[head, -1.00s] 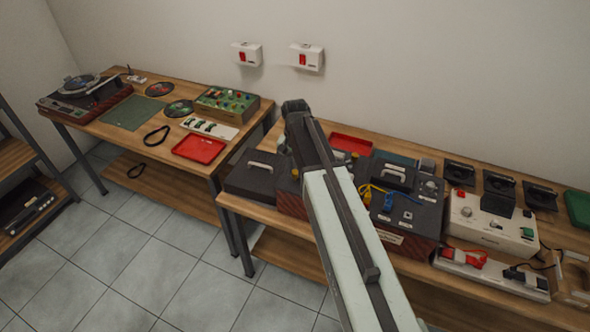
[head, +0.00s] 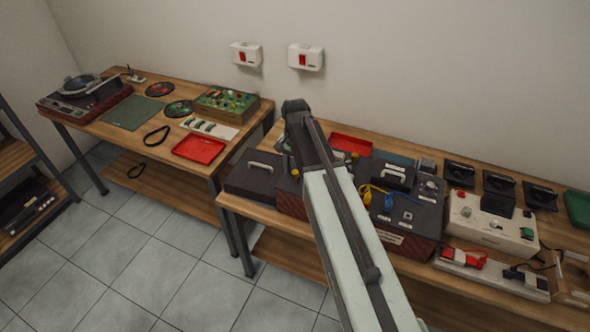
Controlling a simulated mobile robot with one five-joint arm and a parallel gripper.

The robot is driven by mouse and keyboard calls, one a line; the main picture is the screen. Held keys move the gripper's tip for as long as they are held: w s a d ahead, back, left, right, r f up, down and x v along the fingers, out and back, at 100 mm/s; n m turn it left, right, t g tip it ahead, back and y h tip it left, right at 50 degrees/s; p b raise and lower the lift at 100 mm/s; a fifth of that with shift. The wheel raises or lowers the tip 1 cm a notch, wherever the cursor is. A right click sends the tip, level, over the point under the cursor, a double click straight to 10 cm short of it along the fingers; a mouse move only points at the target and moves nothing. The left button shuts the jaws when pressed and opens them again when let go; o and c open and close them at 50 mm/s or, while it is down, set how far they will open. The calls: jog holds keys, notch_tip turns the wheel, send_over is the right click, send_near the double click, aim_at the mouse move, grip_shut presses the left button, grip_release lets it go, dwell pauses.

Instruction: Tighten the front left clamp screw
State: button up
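My arm reaches from the lower right up over the right bench (head: 232,203). The arm's far end is over the left part of this bench, and the gripper's fingers are hidden behind it. A dark amplifier-like unit (head: 405,216) with blue and yellow leads stands on the bench, right of my arm. A dark box with a pale handle (head: 252,174) stands left of my arm. I cannot make out the clamp screws; they are hidden or too small to tell.
A white box with knobs (head: 492,222), several black stands (head: 459,173) and a power strip (head: 490,274) fill the bench's right side. The left bench holds a turntable (head: 84,94) and a red tray (head: 199,149). Tiled floor (head: 130,245) lies clear in front.

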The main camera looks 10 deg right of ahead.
aim_at(295, 171)
jog(key=shift+s+r, duration=0.1)
notch_tip(295, 171, up, 8)
jog(key=p, duration=0.8)
jog(key=shift+f, duration=0.2)
jog(key=shift+f, duration=0.1)
jog(key=s+f+b, duration=0.1)
jog(key=b, duration=0.1)
jog(key=s+f+b, duration=0.1)
jog(key=f, duration=0.1)
jog(key=shift+s+f+b, duration=0.1)
jog(key=shift+f+b, duration=0.05)
jog(key=shift+b, duration=0.2)
jog(key=s, duration=0.1)
jog(key=s+f+b, duration=0.1)
jog(key=s, duration=0.1)
jog(key=shift+f, duration=0.2)
jog(key=s+f+n+b, duration=0.1)
jog(key=s+n, duration=0.6)
jog(key=s, duration=0.2)
jog(key=shift+s+b, duration=0.15)
jog(key=shift+b, duration=0.15)
